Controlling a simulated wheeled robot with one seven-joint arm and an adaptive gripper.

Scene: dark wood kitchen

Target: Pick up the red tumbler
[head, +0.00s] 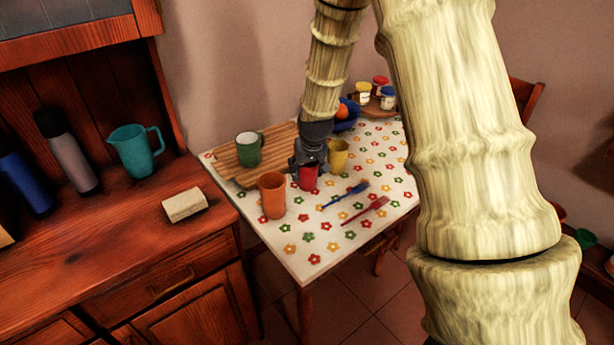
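The red tumbler (308,179) stands on the flower-patterned table between an orange tumbler (271,196) and a yellow mug (338,155). My dark gripper (308,168) reaches down from above and is right over the red tumbler. Its fingers cover the tumbler's upper part, one on each side as far as I can see. Whether the fingers touch or grip the tumbler is too small to tell.
A green mug (249,149) stands on a ridged wooden board (228,165) behind. A blue utensil (346,194) and a red fork (366,210) lie to the right. Jars (388,98) and a blue bowl (348,116) stand at the back. The table's front corner is clear.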

